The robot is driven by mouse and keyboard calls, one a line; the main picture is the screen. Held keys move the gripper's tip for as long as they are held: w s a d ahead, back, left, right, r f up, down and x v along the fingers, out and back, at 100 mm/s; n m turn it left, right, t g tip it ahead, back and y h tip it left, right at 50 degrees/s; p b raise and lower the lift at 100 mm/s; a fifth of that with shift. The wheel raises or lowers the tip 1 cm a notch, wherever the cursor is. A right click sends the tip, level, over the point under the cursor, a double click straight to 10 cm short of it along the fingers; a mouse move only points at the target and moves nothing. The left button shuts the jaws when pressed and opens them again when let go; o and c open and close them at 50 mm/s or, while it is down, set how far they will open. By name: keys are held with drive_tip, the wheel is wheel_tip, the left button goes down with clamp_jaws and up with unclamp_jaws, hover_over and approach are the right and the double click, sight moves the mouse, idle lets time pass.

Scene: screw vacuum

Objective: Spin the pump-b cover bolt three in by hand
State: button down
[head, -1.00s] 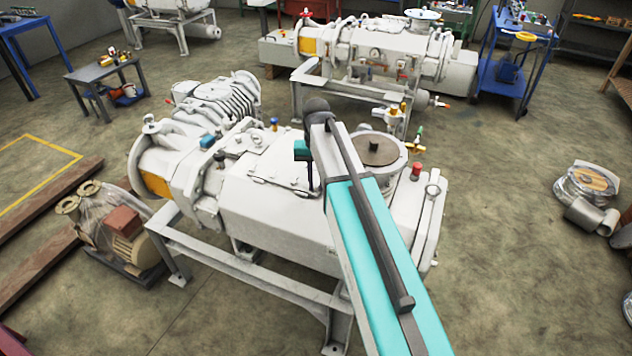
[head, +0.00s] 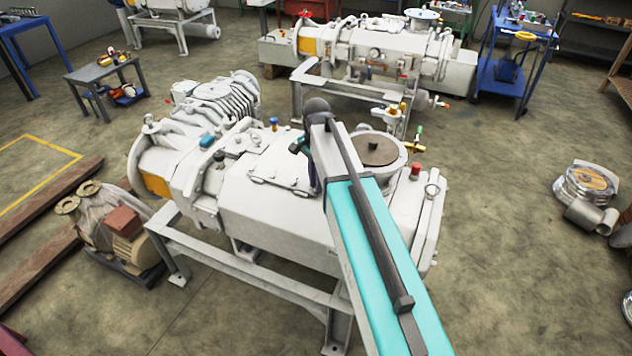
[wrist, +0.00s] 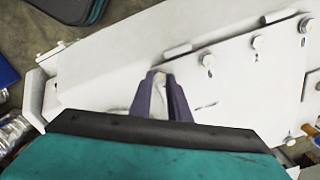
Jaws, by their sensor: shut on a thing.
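The near white pump (head: 270,215) has a flat cover plate on top (head: 282,165), also seen in the wrist view (wrist: 225,95). I cannot tell how deep the bolt sits. In the head view my gripper (head: 314,190) is at the plate's right end, partly hidden by my arm.
A round port with a brown disc (head: 380,151) and a red knob (head: 416,170) stand to the right of my arm. A second pump (head: 370,50) stands behind. A motor unit (head: 122,235) sits at left.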

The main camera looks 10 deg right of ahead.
drive_tip(key=shift+w+a+r+m, duration=0.1)
drive_tip(key=shift+m, duration=0.6)
drive_tip(key=shift+w+r+m, duration=0.1)
drive_tip(key=shift+m, duration=0.6)
drive_tip(key=c, duration=1.7)
unclamp_jaws()
drive_tip(key=shift+s, duration=0.1)
drive_tip(key=shift+o, duration=0.2)
drive_tip(key=shift+s+f, duration=0.1)
wheel_tip(320, 180, up, 14)
drive_tip(key=b, duration=0.3)
